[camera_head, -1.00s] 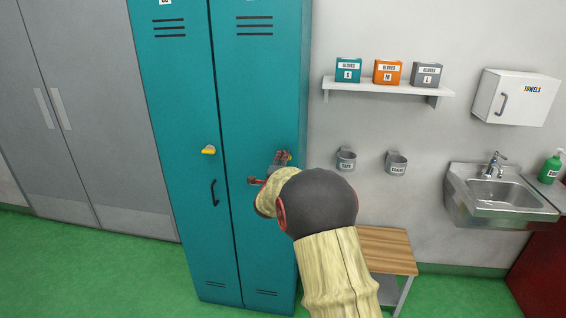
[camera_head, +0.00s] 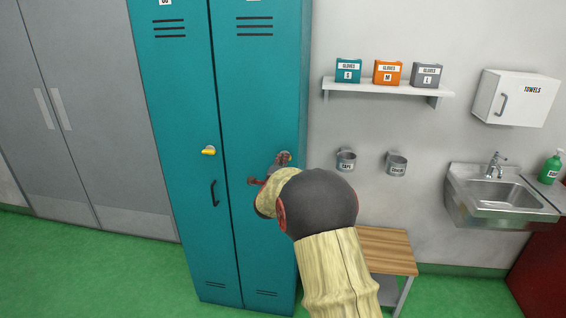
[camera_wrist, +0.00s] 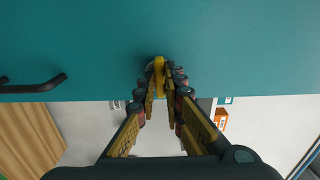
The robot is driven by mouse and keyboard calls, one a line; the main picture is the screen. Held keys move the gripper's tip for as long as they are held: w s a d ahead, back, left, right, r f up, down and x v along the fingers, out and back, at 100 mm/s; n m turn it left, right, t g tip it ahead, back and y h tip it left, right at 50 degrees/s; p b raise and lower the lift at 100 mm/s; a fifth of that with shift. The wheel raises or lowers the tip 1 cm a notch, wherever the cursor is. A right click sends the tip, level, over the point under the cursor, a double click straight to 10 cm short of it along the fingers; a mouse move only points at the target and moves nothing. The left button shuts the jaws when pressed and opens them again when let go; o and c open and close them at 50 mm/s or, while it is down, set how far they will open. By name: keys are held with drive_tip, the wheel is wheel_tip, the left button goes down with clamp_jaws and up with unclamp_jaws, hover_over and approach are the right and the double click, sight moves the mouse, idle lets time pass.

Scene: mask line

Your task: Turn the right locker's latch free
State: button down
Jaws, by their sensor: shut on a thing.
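The teal right locker (camera_head: 248,100) has a yellow latch near its right edge. In the wrist view the latch (camera_wrist: 159,66) sits between my fingertips. My gripper (camera_head: 283,158) is at the locker door, and its fingers (camera_wrist: 162,82) are shut on the latch from both sides. In the wrist view the visible part of the latch runs up and down the picture. In the head view the fingers hide most of it. The left locker (camera_head: 178,100) has its own yellow latch (camera_head: 208,150), lying roughly level. Both locker doors look closed.
A black handle (camera_wrist: 35,83) on the right locker lies left of my fingers in the wrist view. A wooden-topped bench (camera_head: 388,250) stands right of the locker. A shelf (camera_head: 390,88) with glove boxes and two wall cups hang on the wall, with a sink (camera_head: 500,190) farther right.

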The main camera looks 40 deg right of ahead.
drive_tip(key=shift+n, duration=0.3)
drive_tip(key=shift+n+p, duration=2.95)
drive_tip(key=shift+n, duration=5.55)
drive_tip(key=shift+f+n, duration=0.1)
drive_tip(key=shift+n, duration=0.2)
drive_tip(key=c, duration=2)
unclamp_jaws()
drive_tip(key=shift+o, duration=0.5)
